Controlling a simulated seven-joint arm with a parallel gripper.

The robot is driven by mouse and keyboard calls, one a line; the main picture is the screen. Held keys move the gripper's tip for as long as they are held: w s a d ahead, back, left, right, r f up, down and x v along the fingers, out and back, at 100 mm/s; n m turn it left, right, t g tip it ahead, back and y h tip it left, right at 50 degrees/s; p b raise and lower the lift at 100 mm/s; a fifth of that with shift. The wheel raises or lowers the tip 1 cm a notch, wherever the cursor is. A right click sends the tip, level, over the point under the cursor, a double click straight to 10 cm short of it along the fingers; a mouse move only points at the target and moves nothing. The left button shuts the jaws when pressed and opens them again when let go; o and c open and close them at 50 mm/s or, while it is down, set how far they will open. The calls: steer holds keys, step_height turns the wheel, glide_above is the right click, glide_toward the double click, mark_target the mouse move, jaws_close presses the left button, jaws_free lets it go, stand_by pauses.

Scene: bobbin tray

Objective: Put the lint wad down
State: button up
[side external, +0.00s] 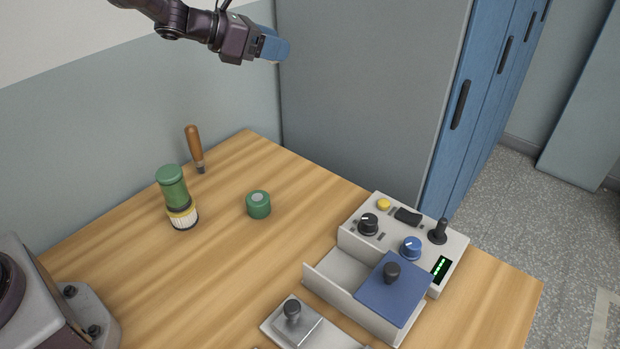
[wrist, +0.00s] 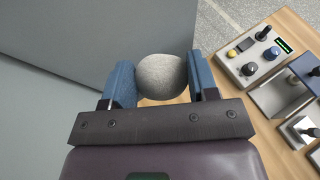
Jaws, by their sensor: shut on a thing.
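The lint wad (wrist: 162,77) is a grey, rounded lump seen in the wrist view. My gripper (wrist: 162,80) is shut on it, with one blue finger on each side. In the side external view my gripper (side external: 277,45) is raised high above the back of the table, near the grey cabinet side. The wad cannot be made out in that view.
The wooden table (side external: 225,270) holds a green-topped brush (side external: 173,188), a wooden-handled tool (side external: 194,146) and a green round piece (side external: 259,204). A control box (side external: 450,250), a tray with a blue lid (side external: 393,291) and a grey knobbed block (side external: 292,322) stand at right. The table's middle is bare.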

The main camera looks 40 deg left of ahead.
steer(key=s+d+r+m+g+h, duration=0.1)
steer(key=s+d+m+g+h, duration=0.25)
steer(key=s, duration=0.25)
steer(key=s+d+r+m+g+h, duration=0.1)
steer(key=s+d+m+g+h, duration=0.1)
steer(key=s+m+g+h, duration=0.3)
steer(key=t+y, duration=0.2)
glide_above(307, 188)
steer(key=shift+n, duration=0.35)
steer(key=f, duration=2.7)
steer(key=shift+s+f, duration=0.15)
steer(key=shift+s, duration=0.1)
steer(key=shift+w+f, duration=0.2)
steer(key=shift+f, duration=1.55)
steer(key=shift+f, duration=0.15)
steer(key=o, duration=0.9)
